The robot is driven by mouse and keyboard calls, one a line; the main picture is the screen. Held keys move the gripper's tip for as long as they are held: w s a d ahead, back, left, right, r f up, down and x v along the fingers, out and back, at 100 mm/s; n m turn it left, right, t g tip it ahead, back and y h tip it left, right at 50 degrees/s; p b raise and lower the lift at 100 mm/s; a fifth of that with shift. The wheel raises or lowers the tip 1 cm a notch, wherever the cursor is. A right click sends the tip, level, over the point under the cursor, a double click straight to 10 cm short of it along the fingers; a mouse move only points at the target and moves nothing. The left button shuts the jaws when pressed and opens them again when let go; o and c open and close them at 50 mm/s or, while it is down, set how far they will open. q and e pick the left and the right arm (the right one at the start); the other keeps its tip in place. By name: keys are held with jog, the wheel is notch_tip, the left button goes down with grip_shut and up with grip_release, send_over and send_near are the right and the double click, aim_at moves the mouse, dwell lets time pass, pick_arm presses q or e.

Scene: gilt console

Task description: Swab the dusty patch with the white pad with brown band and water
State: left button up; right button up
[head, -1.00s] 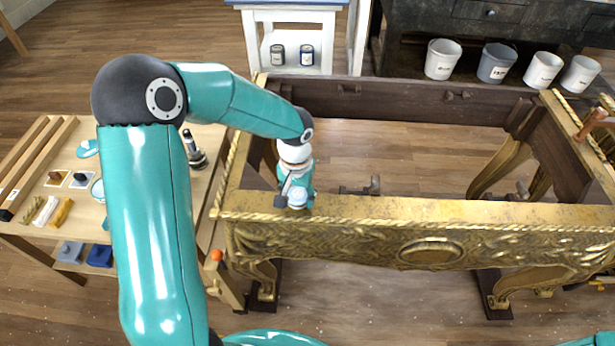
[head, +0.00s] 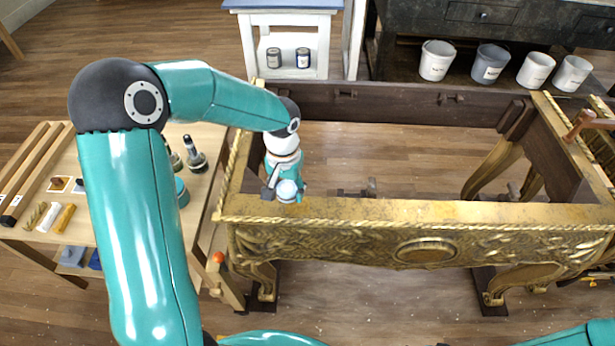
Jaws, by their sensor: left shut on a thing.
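The gilt console (head: 430,252) stands in front of me, an open frame with a carved gold front rail. My left gripper (head: 285,192) is over the left end of the front rail's top, pointing down. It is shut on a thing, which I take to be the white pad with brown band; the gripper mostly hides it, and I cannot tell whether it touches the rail. The rail's top (head: 400,210) looks dull and mottled gold; I cannot pick out the edges of a dusty patch. My right gripper is out of view.
A wooden side table (head: 85,235) at the left holds sticks, jars and small swab-like tools, partly behind my left arm. An orange ball (head: 219,257) is near the console's left corner. A hammer (head: 585,124) lies on the right rail. Labelled buckets (head: 490,63) stand at the back.

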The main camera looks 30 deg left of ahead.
pick_arm(q)
jog(key=shift+r+p, duration=1)
jog(key=shift+r, duration=0.75)
